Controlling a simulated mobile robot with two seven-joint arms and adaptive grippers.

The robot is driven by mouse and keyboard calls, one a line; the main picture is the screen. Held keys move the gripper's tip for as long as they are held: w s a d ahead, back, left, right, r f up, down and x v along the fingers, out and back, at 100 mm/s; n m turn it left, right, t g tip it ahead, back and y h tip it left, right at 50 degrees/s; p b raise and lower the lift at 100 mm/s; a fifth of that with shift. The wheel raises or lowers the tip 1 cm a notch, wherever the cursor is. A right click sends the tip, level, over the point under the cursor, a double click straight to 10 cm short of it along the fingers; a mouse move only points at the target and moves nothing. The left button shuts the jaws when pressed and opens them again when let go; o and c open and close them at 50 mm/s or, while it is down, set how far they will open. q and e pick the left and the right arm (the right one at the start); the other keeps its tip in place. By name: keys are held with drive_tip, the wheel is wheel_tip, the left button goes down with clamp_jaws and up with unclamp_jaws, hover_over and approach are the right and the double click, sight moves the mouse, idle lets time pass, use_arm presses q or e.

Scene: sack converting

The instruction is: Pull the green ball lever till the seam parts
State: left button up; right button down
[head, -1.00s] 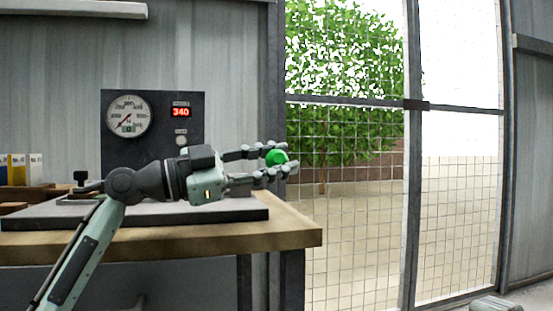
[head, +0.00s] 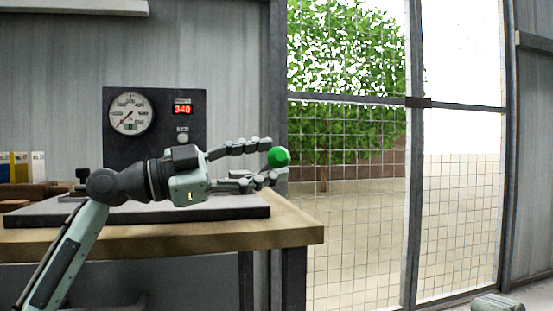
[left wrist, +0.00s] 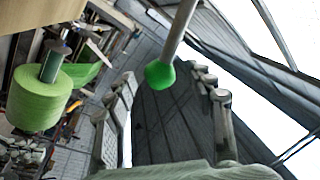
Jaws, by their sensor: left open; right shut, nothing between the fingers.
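The green ball (head: 278,157) of the lever is just beyond the fingertips of my left gripper (head: 268,160) in the head view. The gripper is open, its fingers spread above and below the ball's height, with nothing held. In the left wrist view the ball (left wrist: 160,75) sits at the end of a grey rod (left wrist: 180,28), between the directions of the two open fingers. The rod does not show in the head view. I cannot make out a seam. My right gripper's fingers are not in view.
A dark panel with a round gauge (head: 130,112) and a red display (head: 182,109) reading 340 stands behind my left arm. Below is a wooden bench (head: 290,232) with a grey plate (head: 240,207). A mesh gate (head: 365,230) is at right. A green spool (left wrist: 36,97) shows in the left wrist view.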

use_arm(q)
drive_tip(key=v, duration=0.9)
drive_tip(key=shift+a, duration=0.25)
drive_tip(key=shift+s, duration=0.1)
